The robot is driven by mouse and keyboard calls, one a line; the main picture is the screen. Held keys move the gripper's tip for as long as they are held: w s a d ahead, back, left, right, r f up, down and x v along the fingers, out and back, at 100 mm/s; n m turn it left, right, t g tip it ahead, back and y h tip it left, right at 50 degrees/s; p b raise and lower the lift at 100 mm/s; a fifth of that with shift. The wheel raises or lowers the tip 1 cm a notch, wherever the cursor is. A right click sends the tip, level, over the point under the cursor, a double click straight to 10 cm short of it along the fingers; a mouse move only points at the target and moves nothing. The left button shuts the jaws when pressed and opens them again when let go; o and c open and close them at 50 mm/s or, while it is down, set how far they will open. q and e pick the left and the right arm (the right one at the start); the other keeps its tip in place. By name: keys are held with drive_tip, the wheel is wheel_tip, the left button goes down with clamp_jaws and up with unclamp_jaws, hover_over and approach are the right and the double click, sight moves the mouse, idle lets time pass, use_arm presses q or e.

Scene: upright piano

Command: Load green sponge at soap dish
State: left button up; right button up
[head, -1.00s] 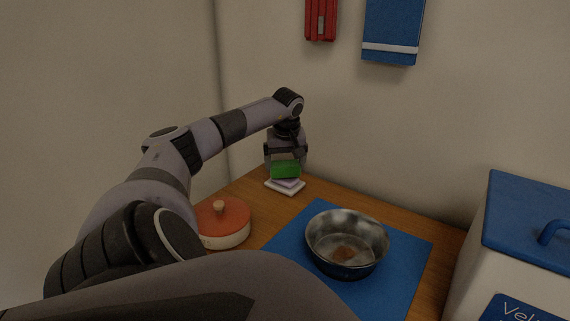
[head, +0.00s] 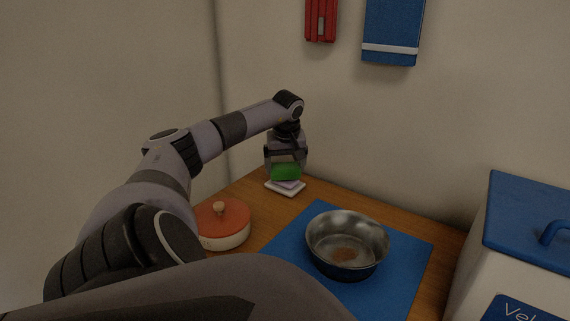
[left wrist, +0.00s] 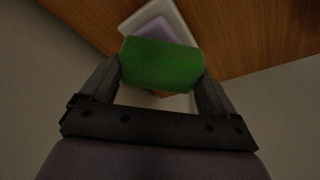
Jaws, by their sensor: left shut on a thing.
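The green sponge (head: 286,172) is between the fingers of my left gripper (head: 286,169), which is shut on it. The sponge is just above the soap dish (head: 287,190), a small white dish with a lilac piece in it. In the left wrist view the sponge (left wrist: 161,65) spans the gap between both fingertips. There the white dish (left wrist: 133,24) and the lilac piece (left wrist: 159,29) show partly behind it. I cannot tell if the sponge touches the lilac piece. My right gripper is not in view.
A red-lidded pot (head: 222,225) stands left of a blue mat (head: 401,262). A metal bowl (head: 346,244) is on the mat. A white box with a blue lid (head: 529,222) is at the right. Red and blue items hang on the wall behind.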

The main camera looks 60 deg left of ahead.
sight(285, 166)
use_arm(q)
drive_tip(key=shift+f, duration=0.4)
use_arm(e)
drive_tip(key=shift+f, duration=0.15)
use_arm(q)
drive_tip(key=shift+f+p, duration=0.1)
drive_tip(key=shift+p, duration=0.25)
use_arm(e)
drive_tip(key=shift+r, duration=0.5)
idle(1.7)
use_arm(q)
drive_tip(key=shift+r+p, duration=0.55)
drive_tip(key=shift+p, duration=0.05)
wheel_tip(285, 166, up, 2)
drive_tip(key=shift+r+p, duration=0.1)
drive_tip(key=shift+p, duration=1.1)
drive_tip(key=shift+r+p, duration=0.25)
drive_tip(key=shift+p, duration=0.1)
wheel_tip(285, 166, up, 3)
drive_tip(key=p, duration=0.2)
drive_tip(key=shift+f+p, duration=0.2)
drive_tip(key=shift+p, duration=0.2)
drive_tip(key=shift+r+p, duration=0.4)
drive_tip(key=shift+p, duration=0.05)
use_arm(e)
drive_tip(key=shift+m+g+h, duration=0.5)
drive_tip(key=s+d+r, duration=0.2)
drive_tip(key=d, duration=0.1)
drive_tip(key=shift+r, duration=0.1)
